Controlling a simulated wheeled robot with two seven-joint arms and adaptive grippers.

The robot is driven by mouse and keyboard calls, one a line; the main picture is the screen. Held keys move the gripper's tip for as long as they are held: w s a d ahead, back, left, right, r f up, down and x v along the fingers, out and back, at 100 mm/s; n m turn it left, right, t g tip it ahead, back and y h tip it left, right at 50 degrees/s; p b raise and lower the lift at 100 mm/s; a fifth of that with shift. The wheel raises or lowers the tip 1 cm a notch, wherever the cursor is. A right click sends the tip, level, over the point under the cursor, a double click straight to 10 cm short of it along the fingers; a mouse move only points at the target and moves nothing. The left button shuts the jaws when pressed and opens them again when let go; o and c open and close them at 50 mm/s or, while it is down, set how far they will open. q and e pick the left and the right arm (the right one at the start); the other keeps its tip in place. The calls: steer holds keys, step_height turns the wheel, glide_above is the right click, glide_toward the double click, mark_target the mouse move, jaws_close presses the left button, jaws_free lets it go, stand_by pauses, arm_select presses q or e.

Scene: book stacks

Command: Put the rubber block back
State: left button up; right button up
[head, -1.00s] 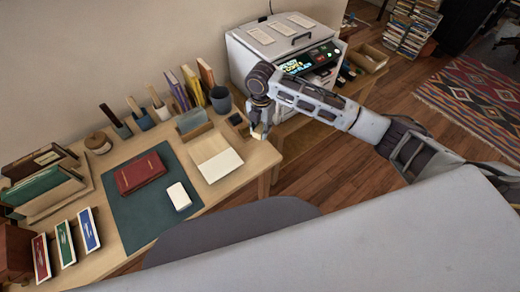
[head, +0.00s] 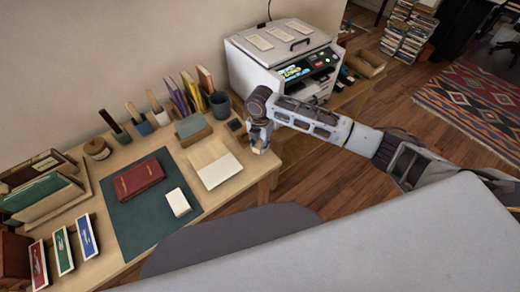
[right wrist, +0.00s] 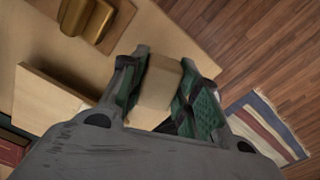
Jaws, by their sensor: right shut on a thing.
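My right gripper (head: 258,146) is over the right end of the desk (head: 240,185). In the right wrist view the gripper (right wrist: 165,90) is shut on a plain tan block (right wrist: 160,82), which appears to be the rubber block. The block sits between the two green-padded fingers. In the head view only a small pale part of it shows at the fingertips. I cannot tell whether it touches the desk. My left gripper is not in view.
A paper pad (head: 218,170) lies just left of the gripper. A dark square piece (head: 235,125), a grey cup (head: 220,103) and a wooden holder (head: 193,130) stand behind. A green mat (head: 130,215) carries a red book (head: 138,179) and a white block (head: 177,202). A printer-like machine (head: 285,60) stands behind right.

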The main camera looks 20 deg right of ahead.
mark_target(260, 143)
steer(key=shift+f, duration=1.9)
steer(key=shift+f, duration=0.1)
steer(key=o, duration=1)
step_height(260, 143, up, 12)
steer(key=shift+r, duration=0.15)
